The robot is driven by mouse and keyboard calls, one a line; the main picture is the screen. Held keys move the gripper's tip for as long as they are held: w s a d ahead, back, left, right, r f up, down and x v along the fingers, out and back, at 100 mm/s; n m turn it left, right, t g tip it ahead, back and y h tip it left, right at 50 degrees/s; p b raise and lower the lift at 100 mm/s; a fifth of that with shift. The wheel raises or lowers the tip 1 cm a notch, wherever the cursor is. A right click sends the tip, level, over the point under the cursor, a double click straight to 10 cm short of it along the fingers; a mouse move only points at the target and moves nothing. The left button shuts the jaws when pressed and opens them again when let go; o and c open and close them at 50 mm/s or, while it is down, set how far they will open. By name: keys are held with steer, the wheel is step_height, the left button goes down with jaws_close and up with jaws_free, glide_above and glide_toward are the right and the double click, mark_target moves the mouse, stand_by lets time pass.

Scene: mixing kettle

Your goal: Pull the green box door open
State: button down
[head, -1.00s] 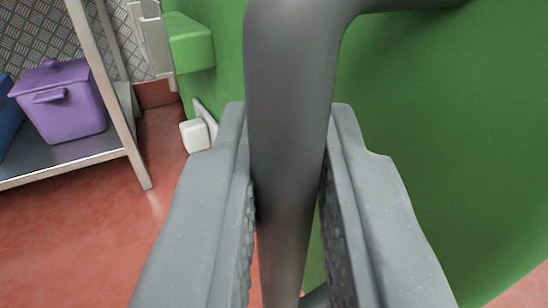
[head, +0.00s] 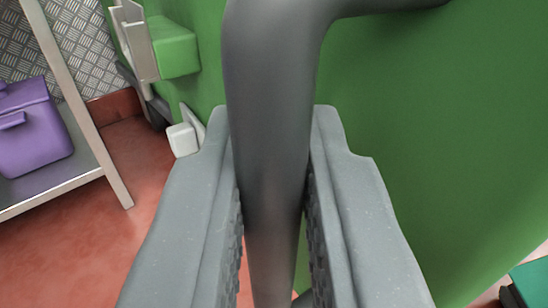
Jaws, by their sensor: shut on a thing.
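The green box door (head: 430,150) fills the right side of the head view as a large green panel. Its dark grey tubular handle (head: 268,110) runs down the middle, with its upper end bending right towards the panel. My gripper (head: 272,165) has one grey finger on each side of the handle's upright bar and is shut on it. The lower end of the handle is partly hidden between the fingers.
A green block (head: 173,47) with a metal bracket and a white block (head: 183,139) sit left of the handle. Red floor (head: 60,258) is clear at the lower left. A teal-topped object (head: 532,281) shows at lower right.

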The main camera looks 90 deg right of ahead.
steer(key=shift+w+d+r, duration=0.1)
steer(key=c, duration=1.5)
jaws_free()
steer(key=shift+a, duration=0.3)
steer(key=shift+a, duration=0.35)
steer(key=a+b, duration=0.4)
steer(key=a, duration=0.7)
steer(key=shift+s, duration=0.35)
